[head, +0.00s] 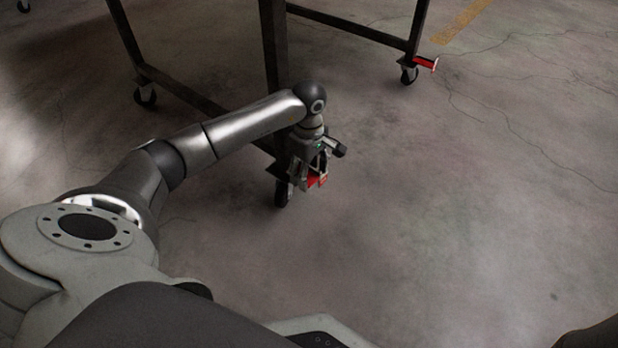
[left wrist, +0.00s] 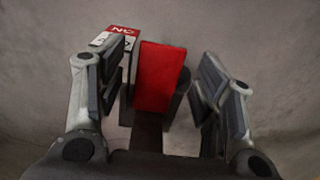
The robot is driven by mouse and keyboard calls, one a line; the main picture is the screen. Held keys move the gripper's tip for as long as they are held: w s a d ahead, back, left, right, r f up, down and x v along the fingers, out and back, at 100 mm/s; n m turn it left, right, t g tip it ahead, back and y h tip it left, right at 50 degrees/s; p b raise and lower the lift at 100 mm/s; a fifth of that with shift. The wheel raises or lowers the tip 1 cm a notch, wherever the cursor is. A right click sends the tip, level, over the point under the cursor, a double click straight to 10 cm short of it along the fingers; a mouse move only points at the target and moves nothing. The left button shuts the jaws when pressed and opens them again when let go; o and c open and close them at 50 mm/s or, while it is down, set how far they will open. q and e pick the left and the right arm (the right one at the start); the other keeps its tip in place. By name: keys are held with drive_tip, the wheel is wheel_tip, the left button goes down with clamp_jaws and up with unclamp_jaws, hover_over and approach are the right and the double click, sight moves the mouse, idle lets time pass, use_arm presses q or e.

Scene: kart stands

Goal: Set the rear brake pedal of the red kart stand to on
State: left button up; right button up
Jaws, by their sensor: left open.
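The kart stand shows only as a dark frame (head: 277,45) with legs and castors at the top of the head view. A red brake pedal (head: 318,181) sits at its near castor (head: 283,192). My left gripper (head: 316,172) is open and points down at this pedal, partly covering it. In the left wrist view the red pedal (left wrist: 160,78) lies between the two open fingers, with a gap on each side. A red and white label (left wrist: 123,31) with upside-down letters shows behind it, partly hidden by the left finger. My right gripper is not in view.
A second red pedal (head: 426,63) sits at the far right castor (head: 408,75). Another castor (head: 145,95) stands at the left. A lower frame bar (head: 190,95) runs behind my left arm. The concrete floor (head: 450,200) to the right is clear.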

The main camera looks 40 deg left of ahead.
sight(312, 181)
use_arm(q)
drive_tip(key=shift+f, duration=0.3)
clamp_jaws()
drive_tip(key=shift+d+f+y+p, duration=0.2)
drive_tip(key=shift+y+p, duration=0.4)
drive_tip(key=shift+p, duration=0.2)
drive_tip(key=shift+d+f+y+p, duration=0.15)
drive_tip(key=shift+f+y+p, duration=0.15)
drive_tip(key=shift+y+p, duration=0.3)
drive_tip(key=shift+f+y+p, duration=0.3)
drive_tip(key=shift+f+y, duration=0.15)
drive_tip(key=shift+y, duration=0.25)
drive_tip(key=shift+f+y+p, duration=0.35)
drive_tip(key=shift+f+y, duration=0.35)
drive_tip(key=shift+y, duration=0.2)
drive_tip(key=shift+t, duration=0.3)
